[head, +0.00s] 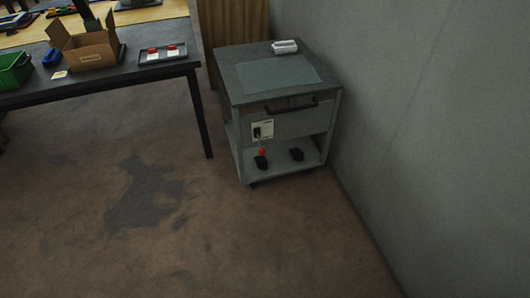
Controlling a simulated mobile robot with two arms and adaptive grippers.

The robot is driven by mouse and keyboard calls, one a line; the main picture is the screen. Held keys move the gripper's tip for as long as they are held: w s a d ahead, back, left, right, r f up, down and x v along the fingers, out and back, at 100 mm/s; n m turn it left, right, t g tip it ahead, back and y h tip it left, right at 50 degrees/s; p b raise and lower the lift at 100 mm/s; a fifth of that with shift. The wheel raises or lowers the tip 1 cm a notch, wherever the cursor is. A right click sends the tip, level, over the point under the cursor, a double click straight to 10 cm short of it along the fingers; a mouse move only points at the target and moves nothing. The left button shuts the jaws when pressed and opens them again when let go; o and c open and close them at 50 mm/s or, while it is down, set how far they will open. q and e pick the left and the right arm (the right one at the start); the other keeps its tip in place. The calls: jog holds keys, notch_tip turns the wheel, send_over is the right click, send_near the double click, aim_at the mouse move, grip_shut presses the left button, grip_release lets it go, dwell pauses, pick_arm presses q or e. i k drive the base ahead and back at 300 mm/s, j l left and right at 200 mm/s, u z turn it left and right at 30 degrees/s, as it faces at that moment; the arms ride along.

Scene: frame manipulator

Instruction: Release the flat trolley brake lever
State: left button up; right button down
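A grey trolley (285,126) with a flat top stands against the wall at the upper right of the head view. A dark handle (291,108) runs along the top of its front. A small red knob (262,152) shows low on its front, below a white plate with a black part (263,130); it may be the brake lever, but it is too small to be sure. Neither of my grippers is in view.
A dark table (110,82) at the upper left holds a cardboard box (86,50), a green bin (14,74) and a tray (162,56) with red items. A grey wall (440,130) bounds the right. The brown floor (240,240) before the trolley is clear.

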aim_at(262, 151)
jog(key=i+j+z, duration=0.65)
jog(key=i+j, duration=0.25)
